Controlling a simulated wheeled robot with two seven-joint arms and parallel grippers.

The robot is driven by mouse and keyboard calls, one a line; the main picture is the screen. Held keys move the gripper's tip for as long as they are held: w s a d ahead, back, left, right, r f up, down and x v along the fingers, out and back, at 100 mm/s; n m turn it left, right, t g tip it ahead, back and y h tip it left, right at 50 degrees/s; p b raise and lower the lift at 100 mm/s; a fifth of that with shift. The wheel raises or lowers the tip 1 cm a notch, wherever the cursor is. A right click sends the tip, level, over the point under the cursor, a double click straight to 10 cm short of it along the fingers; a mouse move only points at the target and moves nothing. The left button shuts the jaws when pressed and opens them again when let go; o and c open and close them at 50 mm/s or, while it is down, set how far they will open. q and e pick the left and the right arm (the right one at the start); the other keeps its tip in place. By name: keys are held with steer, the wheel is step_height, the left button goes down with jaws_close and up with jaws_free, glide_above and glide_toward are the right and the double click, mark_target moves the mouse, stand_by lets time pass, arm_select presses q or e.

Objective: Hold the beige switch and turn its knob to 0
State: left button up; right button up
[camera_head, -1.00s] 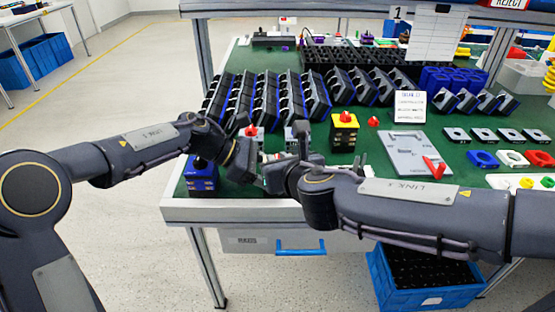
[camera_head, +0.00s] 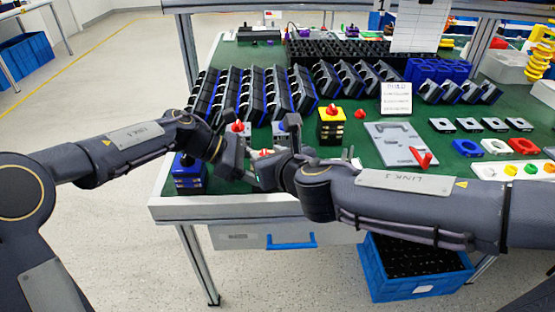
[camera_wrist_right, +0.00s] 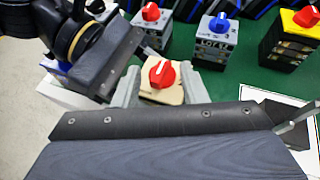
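In the right wrist view the beige switch (camera_wrist_right: 160,92) sits with its red knob (camera_wrist_right: 162,74) facing up, between the two fingers of my right gripper (camera_wrist_right: 160,92). The fingers stand apart on either side of it; contact is not clear. In the head view my right gripper (camera_head: 262,172) is low at the table's front edge, and only a bit of the red knob (camera_head: 265,152) shows behind it. My left gripper (camera_head: 232,160) is close by on the left, angled toward the switch; its fingertips are largely hidden, so its grip cannot be told.
Behind are a grey switch with a red knob (camera_wrist_right: 150,13), a grey one with a blue knob (camera_wrist_right: 218,26) and a yellow-topped one (camera_head: 331,114). A dark stack with a blue knob (camera_head: 189,176) stands at the front left corner. A grey plate (camera_head: 395,145) lies right.

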steer(key=v, duration=1.1)
steer(key=shift+s, duration=0.2)
arm_select(q)
steer(key=o, duration=1.1)
step_height(320, 180, up, 10)
steer(key=shift+r, duration=0.1)
